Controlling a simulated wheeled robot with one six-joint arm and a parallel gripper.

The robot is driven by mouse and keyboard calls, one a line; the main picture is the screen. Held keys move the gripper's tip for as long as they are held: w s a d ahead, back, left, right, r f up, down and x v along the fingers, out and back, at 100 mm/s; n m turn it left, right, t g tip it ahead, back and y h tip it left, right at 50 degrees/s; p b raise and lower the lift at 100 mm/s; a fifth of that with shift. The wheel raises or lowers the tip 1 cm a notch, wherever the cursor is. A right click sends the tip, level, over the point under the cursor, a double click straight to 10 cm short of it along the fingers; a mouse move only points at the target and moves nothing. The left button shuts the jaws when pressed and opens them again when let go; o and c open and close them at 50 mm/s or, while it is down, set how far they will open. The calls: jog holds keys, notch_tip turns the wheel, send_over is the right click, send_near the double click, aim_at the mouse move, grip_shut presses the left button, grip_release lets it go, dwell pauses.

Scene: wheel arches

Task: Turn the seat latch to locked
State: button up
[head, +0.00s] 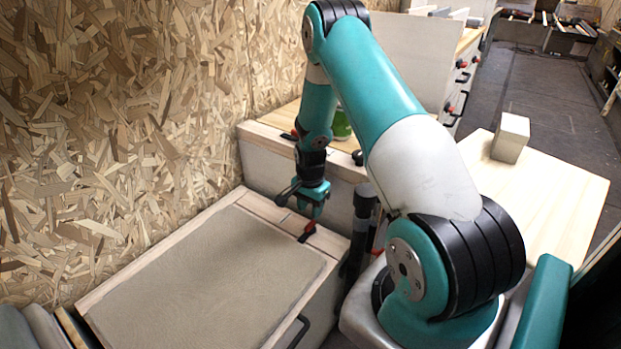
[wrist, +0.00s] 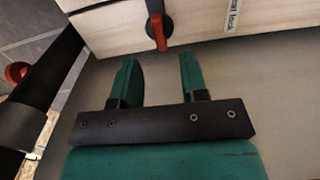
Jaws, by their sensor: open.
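In the head view my gripper (head: 313,207) hangs close above the latch.
The bench's grey-beige cushion (head: 215,275) fills its top, beside the chipboard wall (head: 120,120). A wooden-topped cabinet (head: 270,130) stands behind. A dark post (head: 362,210) is right of my gripper. A red knob (wrist: 17,72) is at the wrist view's left. A pale block (head: 510,138) sits on the right-hand table.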

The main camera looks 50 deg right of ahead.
aim_at(310, 224)
notch_tip(310, 224, up, 11)
jog(key=p, duration=0.1)
jog(key=shift+r+p, duration=0.2)
jog(key=shift+p, duration=0.1)
jog(key=s+a+r+n+t+y, duration=0.1)
jog(key=a+r+n, duration=0.5)
jog(key=a, duration=0.4)
jog(key=s+a+r+n+y, duration=0.1)
jog(key=a+r+n, duration=0.3)
jog(key=a+r, duration=0.45)
jog(key=s+a+r+n+g+y, duration=0.1)
jog(key=s+a+r+n, duration=0.4)
jog(key=s+a+n, duration=0.3)
jog(key=s+a+r+n+y, duration=0.1)
jog(key=s+a+r+n, duration=0.35)
jog(key=s+a, duration=0.5)
notch_tip(310, 224, up, 18)
jog(key=s+d+n+p, duration=0.1)
jog(key=p, duration=1.7)
jog(key=shift+s+d+p, duration=0.3)
jog(key=shift+s+d, duration=0.05)
jog(key=shift+s, duration=0.05)
jog(key=shift+r, duration=0.1)
